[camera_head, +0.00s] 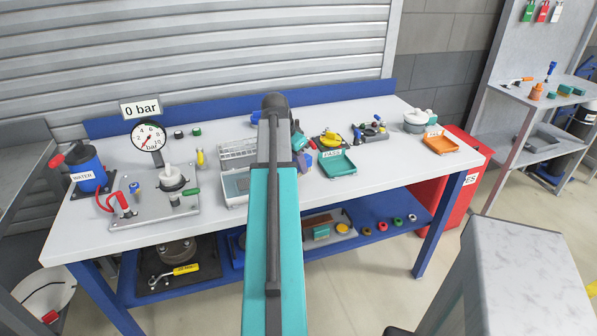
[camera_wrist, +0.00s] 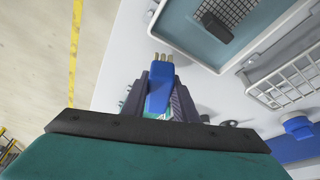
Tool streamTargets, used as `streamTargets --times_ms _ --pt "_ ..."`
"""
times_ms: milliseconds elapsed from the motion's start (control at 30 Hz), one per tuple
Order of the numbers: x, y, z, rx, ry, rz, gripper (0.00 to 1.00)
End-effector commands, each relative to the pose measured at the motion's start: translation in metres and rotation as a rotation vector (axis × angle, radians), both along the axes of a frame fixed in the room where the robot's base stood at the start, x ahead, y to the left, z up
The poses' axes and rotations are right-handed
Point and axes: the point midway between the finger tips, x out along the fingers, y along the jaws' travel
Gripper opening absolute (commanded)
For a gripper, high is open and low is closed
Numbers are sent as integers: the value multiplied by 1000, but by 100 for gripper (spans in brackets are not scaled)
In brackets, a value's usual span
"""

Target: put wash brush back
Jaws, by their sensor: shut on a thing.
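My gripper (camera_wrist: 161,84) is shut on a blue piece, which I take to be the wash brush (camera_wrist: 160,98). Pale, short tips stick out of its far end in the wrist view. The brush is between the two dark fingers, over the white bench top. The tips point toward a shallow tray (camera_wrist: 178,42) with a teal inside and a dark block (camera_wrist: 217,28) in it. In the head view my arm hides most of the gripper and the brush. The tray (camera_head: 233,200) is to the left of my arm there. I cannot identify the brush's holder.
A wire rack (camera_wrist: 288,85) stands beside the tray. A gauge stand (camera_head: 148,136) and a WATER container (camera_head: 88,168) are at left. A teal PASS tray (camera_head: 337,163), a yellow-topped item (camera_head: 329,138) and an orange tray (camera_head: 441,143) are at right. The bench front edge is clear.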

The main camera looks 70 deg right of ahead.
Motion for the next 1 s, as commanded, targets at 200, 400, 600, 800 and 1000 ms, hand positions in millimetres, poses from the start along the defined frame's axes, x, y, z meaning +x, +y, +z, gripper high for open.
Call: streamTargets --times_ms 200,400,600,800,1000 --pt "-1 2 -23 3 2 0 0" --pt "-1 2 -33 1 1 1 0" --pt "0 1 -34 1 1 1 0" --pt "0 1 -36 1 1 1 0" --pt "0 2 -36 1 1 1 45"
